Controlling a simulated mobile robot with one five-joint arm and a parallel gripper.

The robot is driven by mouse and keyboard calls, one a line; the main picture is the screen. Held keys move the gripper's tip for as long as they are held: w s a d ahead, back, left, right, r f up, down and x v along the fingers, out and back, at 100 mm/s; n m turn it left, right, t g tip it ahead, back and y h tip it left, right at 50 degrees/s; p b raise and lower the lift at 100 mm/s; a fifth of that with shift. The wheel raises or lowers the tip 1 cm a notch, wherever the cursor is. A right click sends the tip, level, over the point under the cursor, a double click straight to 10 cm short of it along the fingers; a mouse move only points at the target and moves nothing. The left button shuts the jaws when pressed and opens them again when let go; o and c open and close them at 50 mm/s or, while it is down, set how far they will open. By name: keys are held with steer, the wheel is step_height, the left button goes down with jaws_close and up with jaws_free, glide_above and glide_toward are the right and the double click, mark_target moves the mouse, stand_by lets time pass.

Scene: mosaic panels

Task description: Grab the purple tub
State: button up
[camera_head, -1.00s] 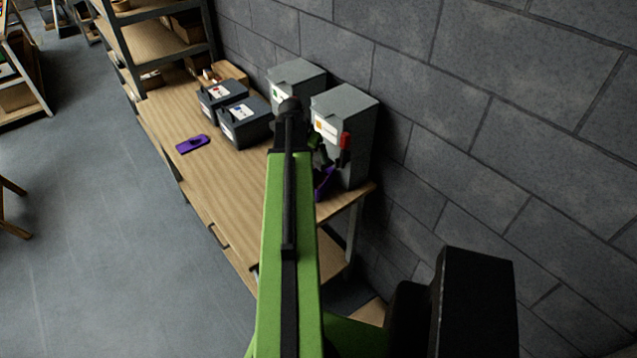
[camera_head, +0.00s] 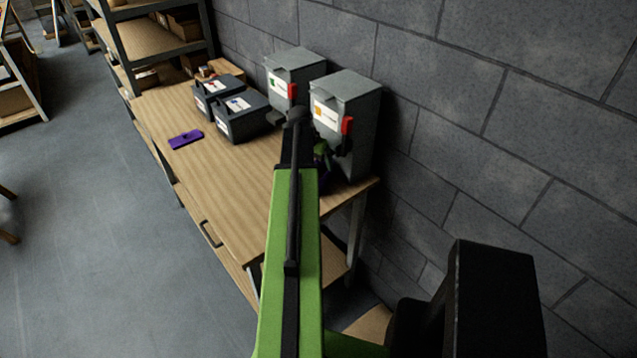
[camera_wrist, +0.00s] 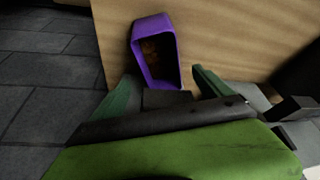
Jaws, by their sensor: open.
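The purple tub (camera_wrist: 181,62) shows in the wrist view on the wooden table, its open mouth facing the camera and something brownish inside. My gripper (camera_wrist: 164,76) is open, with one green finger on either side of the tub's near end. I cannot tell whether the fingers touch it. In the head view my arm hides nearly all of the tub; only a dark purple bit shows beside the arm near the table's right end.
Two grey boxes with red levers (camera_head: 345,105) stand against the wall close to my arm. Two dark bins (camera_head: 243,118) and a flat purple item (camera_head: 186,139) are farther along the table (camera_head: 215,180).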

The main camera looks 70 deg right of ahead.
mark_target(325, 176)
steer(key=shift+b+x, duration=1.65)
steer(key=shift+x, duration=0.6)
steer(key=shift+w+f, duration=0.1)
steer(key=shift+f, duration=0.15)
steer(key=shift+r, duration=0.1)
jaws_close()
